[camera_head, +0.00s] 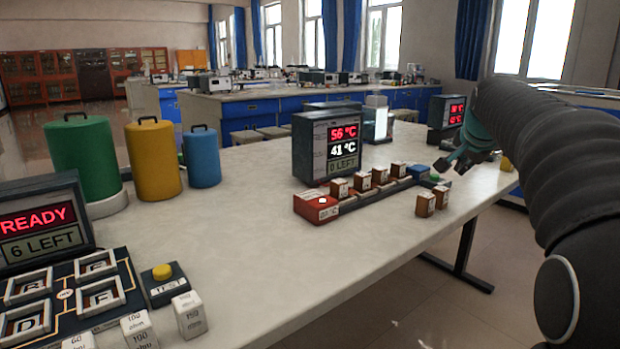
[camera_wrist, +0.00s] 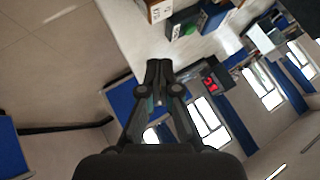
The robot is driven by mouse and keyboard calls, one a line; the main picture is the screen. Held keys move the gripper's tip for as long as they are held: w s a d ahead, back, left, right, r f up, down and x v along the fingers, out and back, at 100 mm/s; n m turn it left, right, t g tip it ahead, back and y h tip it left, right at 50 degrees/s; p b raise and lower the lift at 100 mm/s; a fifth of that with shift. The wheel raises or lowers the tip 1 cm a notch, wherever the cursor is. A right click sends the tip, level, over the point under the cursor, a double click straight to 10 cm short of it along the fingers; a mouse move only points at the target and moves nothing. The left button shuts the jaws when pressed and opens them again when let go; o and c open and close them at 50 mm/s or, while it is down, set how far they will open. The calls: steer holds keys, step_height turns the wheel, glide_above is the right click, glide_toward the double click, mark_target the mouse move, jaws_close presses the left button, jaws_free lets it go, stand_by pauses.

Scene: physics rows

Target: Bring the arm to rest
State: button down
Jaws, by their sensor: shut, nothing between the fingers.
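My arm (camera_head: 550,160) enters from the right in the head view and reaches over the table's right end. My gripper (camera_head: 450,166) is at its far end, partly hidden by the arm, near a green button on the block row. In the wrist view my gripper (camera_wrist: 159,66) is shut, with its fingertips together and nothing between them. The fingertips point toward the table edge, close to a white-and-brown block (camera_wrist: 158,10).
The table (camera_head: 250,250) carries a 56/41 °C display (camera_head: 328,145), a row of small brown blocks (camera_head: 379,174), two loose blocks (camera_head: 425,204), coloured canisters (camera_head: 153,160) and a READY panel (camera_head: 40,225). Another red-digit display (camera_head: 447,112) stands behind my gripper. The table's middle is clear.

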steer(key=s+a+f+n+g, duration=0.1)
steer(key=s+a+f+n, duration=0.3)
steer(key=s, duration=0.8)
steer(key=s+a+f+n+g+y, duration=0.1)
steer(key=s+a+f+n, duration=0.3)
steer(key=s+a+f, duration=0.4)
steer(key=s+a+f+n+g+y, duration=0.1)
steer(key=s+a+f+n, duration=0.2)
steer(key=s, duration=1.3)
steer(key=a+f, duration=0.3)
steer(key=f, duration=0.3)
steer(key=shift+f+n, duration=0.35)
steer(key=shift+n, duration=0.05)
stand_by(3.4)
